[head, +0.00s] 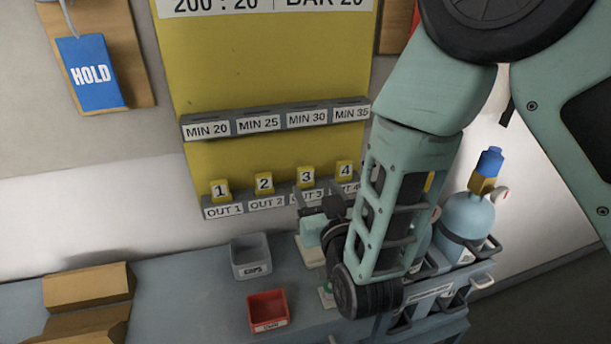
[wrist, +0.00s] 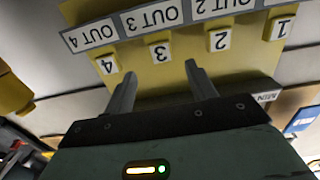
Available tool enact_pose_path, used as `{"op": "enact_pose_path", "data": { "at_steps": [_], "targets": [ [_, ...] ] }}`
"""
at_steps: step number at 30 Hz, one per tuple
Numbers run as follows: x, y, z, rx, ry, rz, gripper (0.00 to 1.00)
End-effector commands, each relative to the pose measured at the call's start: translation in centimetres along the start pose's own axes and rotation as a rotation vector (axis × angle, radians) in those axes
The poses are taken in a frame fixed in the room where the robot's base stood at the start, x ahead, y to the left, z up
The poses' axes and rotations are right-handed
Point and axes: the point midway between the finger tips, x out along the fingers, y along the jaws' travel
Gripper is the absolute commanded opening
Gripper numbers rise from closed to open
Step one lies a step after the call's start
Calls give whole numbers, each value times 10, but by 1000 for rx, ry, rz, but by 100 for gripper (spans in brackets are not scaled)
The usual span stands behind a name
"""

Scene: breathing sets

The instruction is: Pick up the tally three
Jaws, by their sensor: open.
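The tally three (head: 306,177) is a small yellow tag with a black 3 on a white face. It stands upright in the lower rack (head: 225,210), above the OUT 3 label. In the wrist view, which is upside down, the tally three (wrist: 160,52) shows just beyond the gap between my fingertips. My gripper (wrist: 160,74) is open and empty, its two fingers pointing at the rack. In the head view my gripper (head: 312,203) is in front of OUT 3 and partly hidden by my arm. I cannot tell the exact distance to the tag.
Tally two (head: 264,183) and tally four (head: 344,172) stand close on either side, with tally one (head: 219,191) farther left. An upper rack (head: 270,122) runs above. Below are a grey CUPS bin (head: 250,256), a red bin (head: 268,310) and a blue cylinder (head: 467,216) at right.

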Motion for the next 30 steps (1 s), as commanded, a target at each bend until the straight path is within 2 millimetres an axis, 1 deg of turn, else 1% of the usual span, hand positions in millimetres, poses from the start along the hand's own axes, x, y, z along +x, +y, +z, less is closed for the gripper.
{"op": "enact_pose_path", "data": {
  "at_steps": [4, 9, 12, 15, 21, 22, 23, 24, 26, 27, 30],
  "targets": [
    [11, -1, -3, 0, 0, 1, 56],
    [37, -2, -5, -1, 2, 1, 56],
    [48, -2, -3, 0, 0, 1, 56],
    [54, -2, -3, 0, 2, 0, 56],
    [54, -2, -2, 0, 1, -1, 56],
    [54, -2, -2, 0, 1, -1, 51],
    [54, -2, -2, 0, 1, -1, 42],
    [54, -2, -2, 0, 1, -1, 31],
    [54, -2, -2, 0, 1, -1, 15],
    [54, -2, -2, 0, 1, -1, 9],
    [54, -2, -2, 0, 1, -1, 8]
  ]
}}
